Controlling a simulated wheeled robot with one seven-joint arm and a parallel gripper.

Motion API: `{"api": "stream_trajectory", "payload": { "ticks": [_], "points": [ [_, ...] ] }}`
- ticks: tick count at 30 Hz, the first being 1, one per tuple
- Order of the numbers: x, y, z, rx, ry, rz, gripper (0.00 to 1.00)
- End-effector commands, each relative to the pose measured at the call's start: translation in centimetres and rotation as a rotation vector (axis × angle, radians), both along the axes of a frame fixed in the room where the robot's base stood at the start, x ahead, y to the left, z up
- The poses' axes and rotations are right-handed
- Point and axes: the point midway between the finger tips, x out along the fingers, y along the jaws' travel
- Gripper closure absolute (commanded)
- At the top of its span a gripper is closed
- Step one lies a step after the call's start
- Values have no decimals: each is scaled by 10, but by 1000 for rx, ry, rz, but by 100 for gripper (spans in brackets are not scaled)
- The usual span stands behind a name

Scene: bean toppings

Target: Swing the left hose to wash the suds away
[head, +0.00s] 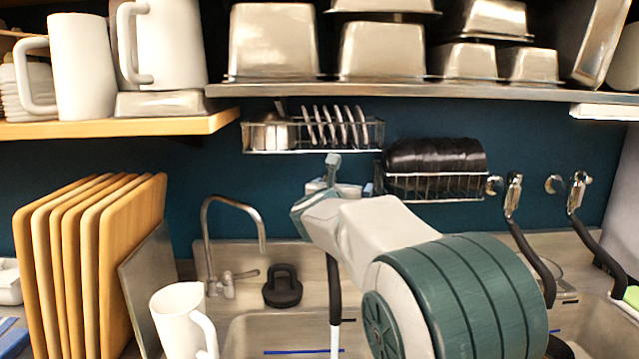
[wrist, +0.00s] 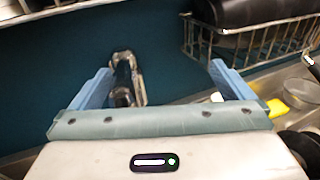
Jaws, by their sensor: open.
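The left hose (head: 335,285) hangs black in front of the teal wall, its lower part pale, and my arm covers part of it. Its metal wall fitting (head: 333,164) shows just above my gripper (head: 340,187). In the wrist view the hose's black handle and metal fitting (wrist: 124,80) stand between the blue fingers, nearer the left one. My gripper, seen there too (wrist: 160,70), is open with nothing held; I cannot tell whether a finger touches the hose. The sink basin (head: 240,335) lies below, partly hidden by my arm. I cannot make out any suds.
Two other hoses (head: 514,200) (head: 577,195) hang at the right. A wire rack with a dark roll (head: 435,157) is on the wall right of my gripper. A faucet (head: 208,235), black weight (head: 282,287), white pitcher (head: 180,318) and cutting boards (head: 135,220) stand left.

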Motion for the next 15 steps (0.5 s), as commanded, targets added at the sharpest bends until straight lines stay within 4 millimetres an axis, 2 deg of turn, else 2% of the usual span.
{"api": "stream_trajectory", "payload": {
  "ticks": [6,10,15],
  "points": [
    [-5,-16,-2,0,-1,-3,0],
    [-8,-12,-1,1,0,0,0],
    [-26,-6,0,2,-2,1,0]
  ]
}}
